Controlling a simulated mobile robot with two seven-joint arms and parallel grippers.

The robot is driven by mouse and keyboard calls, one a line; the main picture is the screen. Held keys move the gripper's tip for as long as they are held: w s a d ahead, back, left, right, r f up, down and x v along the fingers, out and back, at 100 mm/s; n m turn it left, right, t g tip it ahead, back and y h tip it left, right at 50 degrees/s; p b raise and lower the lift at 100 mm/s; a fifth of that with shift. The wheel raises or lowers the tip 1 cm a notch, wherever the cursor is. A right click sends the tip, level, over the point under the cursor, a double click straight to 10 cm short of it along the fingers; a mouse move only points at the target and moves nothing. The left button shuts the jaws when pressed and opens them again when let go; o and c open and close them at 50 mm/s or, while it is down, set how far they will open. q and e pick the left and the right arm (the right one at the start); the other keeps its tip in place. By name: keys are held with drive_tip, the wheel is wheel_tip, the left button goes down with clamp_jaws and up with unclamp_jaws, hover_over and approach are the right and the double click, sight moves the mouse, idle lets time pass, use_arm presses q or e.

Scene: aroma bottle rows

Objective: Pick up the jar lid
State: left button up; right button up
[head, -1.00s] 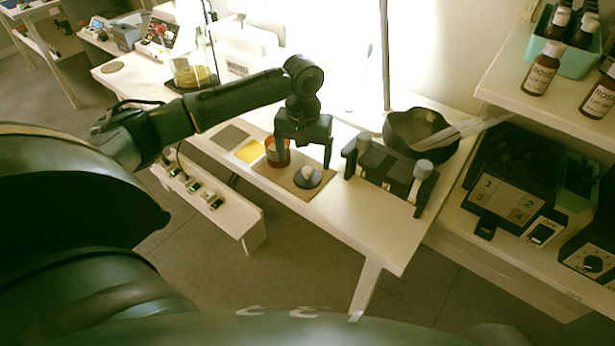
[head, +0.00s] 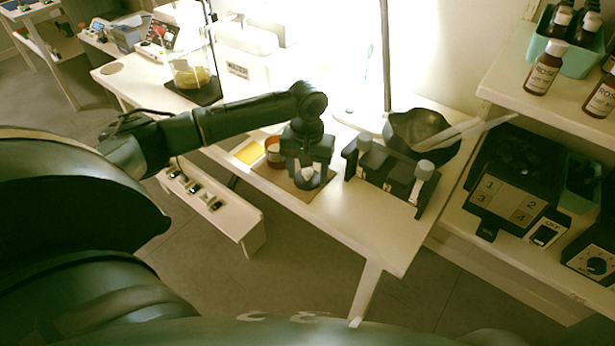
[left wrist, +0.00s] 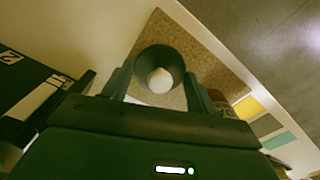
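The jar lid (head: 308,174) is a dark disc with a pale round knob. It lies on a brown cork mat (head: 266,174) on the table, and it also shows in the left wrist view (left wrist: 160,66). My left gripper (head: 307,180) is open above the lid, its fingers pointing down on either side of the knob. In the left wrist view the two fingers (left wrist: 158,80) are apart, with the knob between them. Whether they touch it I cannot tell. An amber jar (head: 274,153) stands beside the lid, partly behind the gripper. My right gripper is not in view.
A dark rack (head: 385,173) stands close to the right of the mat, with a dark bowl (head: 420,132) behind it. A yellow square (head: 249,152) lies left of the jar. The table's front edge is close to the mat.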

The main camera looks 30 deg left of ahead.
use_arm(q)
drive_tip(key=c, duration=0.4)
